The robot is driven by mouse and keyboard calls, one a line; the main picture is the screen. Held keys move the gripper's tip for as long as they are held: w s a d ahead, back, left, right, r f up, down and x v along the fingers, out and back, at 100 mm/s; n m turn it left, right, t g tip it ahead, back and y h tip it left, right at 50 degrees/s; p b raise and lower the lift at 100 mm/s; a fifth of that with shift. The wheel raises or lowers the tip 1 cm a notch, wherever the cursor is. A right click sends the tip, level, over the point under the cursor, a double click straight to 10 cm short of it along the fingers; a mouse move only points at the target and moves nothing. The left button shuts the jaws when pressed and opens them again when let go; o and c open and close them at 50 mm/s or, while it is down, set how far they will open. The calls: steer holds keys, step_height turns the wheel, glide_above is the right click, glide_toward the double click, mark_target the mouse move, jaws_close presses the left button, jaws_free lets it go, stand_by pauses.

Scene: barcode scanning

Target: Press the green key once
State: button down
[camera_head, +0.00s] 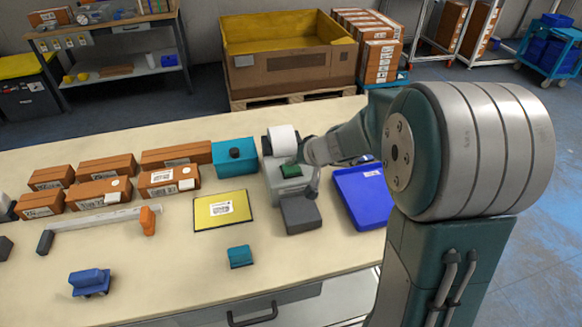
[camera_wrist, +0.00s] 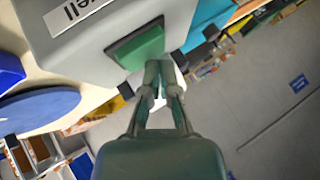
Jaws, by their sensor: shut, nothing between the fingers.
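The green key (camera_head: 291,170) sits on top of a grey printer-like device (camera_head: 284,184) with a white paper roll (camera_head: 283,139), on the table. In the wrist view the green key (camera_wrist: 140,48) is large, on the device's light grey housing (camera_wrist: 85,35) with part of a label. My gripper (camera_wrist: 158,66) is shut and empty, its fingertips together at the lower right edge of the key. I cannot tell whether they touch it. In the head view my arm reaches in from the right and its end is beside the key.
A blue tray (camera_head: 362,197) lies right of the device and a dark grey block (camera_head: 300,215) in front. A teal box (camera_head: 235,158) and yellow pad (camera_head: 222,210) are to the left, with several brown boxes beyond.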

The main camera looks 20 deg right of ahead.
mark_target(292, 169)
steer(key=shift+f, duration=0.7)
stand_by(0.6)
steer(key=shift+r, duration=1.1)
steer(key=shift+r, duration=2.55)
